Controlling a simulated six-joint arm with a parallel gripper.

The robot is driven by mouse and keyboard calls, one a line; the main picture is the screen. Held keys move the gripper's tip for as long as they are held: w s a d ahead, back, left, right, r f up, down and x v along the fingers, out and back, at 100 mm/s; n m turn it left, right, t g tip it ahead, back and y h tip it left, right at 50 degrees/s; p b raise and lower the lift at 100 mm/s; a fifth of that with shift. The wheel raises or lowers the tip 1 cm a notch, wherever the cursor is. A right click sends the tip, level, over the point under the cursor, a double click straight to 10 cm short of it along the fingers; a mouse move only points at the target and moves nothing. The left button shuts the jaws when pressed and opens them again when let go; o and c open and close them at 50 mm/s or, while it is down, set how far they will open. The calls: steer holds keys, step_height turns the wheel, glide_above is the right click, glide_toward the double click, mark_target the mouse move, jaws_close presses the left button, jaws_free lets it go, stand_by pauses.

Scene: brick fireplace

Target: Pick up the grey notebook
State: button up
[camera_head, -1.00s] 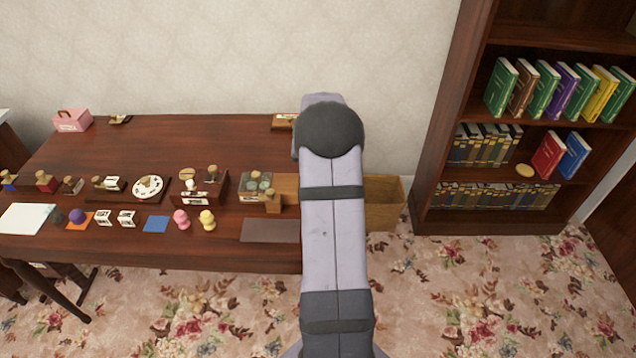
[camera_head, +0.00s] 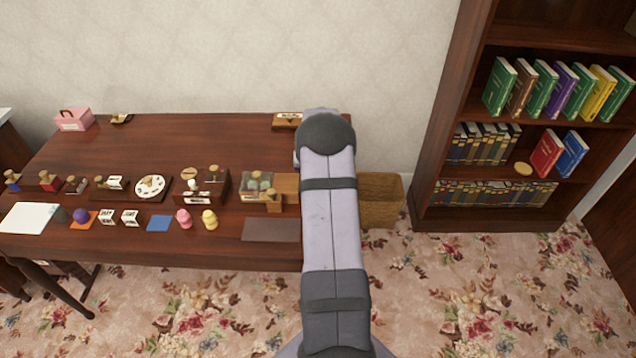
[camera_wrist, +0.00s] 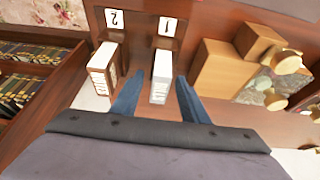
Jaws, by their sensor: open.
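A thin light grey notebook (camera_wrist: 163,64) stands in a slot under the label "1" in the wrist view, with its pale pages towards me. My gripper (camera_wrist: 160,77) is open, with one blue finger on each side of this notebook. I cannot tell whether either finger touches it. A second, brown-covered notebook (camera_wrist: 103,65) stands to the left, under the label "2". In the head view my arm hides the grey notebook and my gripper.
Wooden blocks (camera_wrist: 222,70) and stamps stand right of the slots. In the head view the desk (camera_head: 150,140) holds several small items, with bare wood behind them. A bookcase (camera_head: 445,130) and a wooden bin (camera_head: 382,200) stand to the right.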

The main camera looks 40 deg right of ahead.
steer(key=shift+c, duration=0.3)
jaws_close()
steer(key=shift+r, duration=0.1)
